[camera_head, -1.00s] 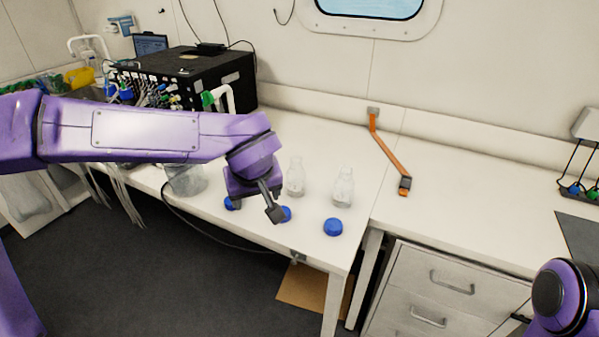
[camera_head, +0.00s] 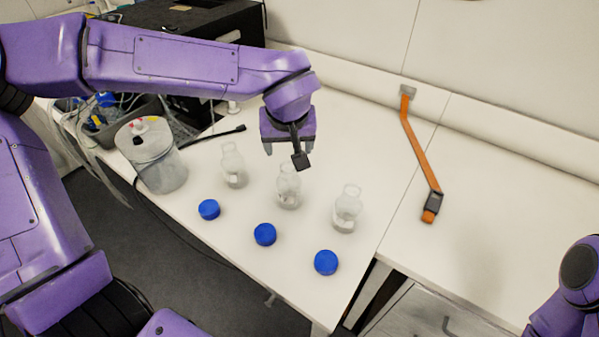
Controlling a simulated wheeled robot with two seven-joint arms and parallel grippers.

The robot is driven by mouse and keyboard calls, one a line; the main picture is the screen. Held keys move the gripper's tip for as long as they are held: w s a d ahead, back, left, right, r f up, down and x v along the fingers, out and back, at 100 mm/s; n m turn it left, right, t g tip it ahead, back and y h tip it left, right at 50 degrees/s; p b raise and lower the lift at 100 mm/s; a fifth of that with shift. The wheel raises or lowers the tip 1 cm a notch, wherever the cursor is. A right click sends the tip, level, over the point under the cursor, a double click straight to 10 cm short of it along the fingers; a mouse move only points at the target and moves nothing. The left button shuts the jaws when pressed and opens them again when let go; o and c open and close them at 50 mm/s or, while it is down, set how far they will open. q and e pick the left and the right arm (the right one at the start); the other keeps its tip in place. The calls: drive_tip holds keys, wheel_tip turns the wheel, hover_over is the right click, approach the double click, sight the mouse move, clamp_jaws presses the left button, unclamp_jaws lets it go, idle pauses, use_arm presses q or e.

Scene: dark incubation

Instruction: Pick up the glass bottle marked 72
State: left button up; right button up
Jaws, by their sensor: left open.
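Three clear glass bottles stand upright and uncapped on the white bench: a left one (camera_head: 233,168), a middle one (camera_head: 288,192) and a right one (camera_head: 346,212). No number is legible on any of them, so I cannot tell which is marked 72. My left gripper (camera_head: 286,156) is open and empty, pointing down just above and behind the middle bottle's neck in the picture. Whether it touches the glass is unclear. My right gripper is out of view; only part of my right arm shows at the lower right.
Blue caps lie in front of the bottles: left (camera_head: 208,209), middle (camera_head: 265,234), right (camera_head: 326,262). A clear lidded container (camera_head: 158,165) stands left. An orange strap (camera_head: 419,150) lies right. Bench between right bottle and strap is clear.

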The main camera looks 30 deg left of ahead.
sight(288, 167)
use_arm(q)
drive_tip(key=x, duration=0.4)
drive_tip(key=p+x, duration=0.1)
drive_tip(key=x, duration=0.4)
drive_tip(key=shift+s+f, duration=0.15)
drive_tip(key=shift+f, duration=0.2)
drive_tip(key=shift+s+r, duration=0.2)
drive_tip(key=shift+s, duration=0.2)
drive_tip(key=c, duration=0.4)
drive_tip(key=shift+w, duration=0.1)
clamp_jaws()
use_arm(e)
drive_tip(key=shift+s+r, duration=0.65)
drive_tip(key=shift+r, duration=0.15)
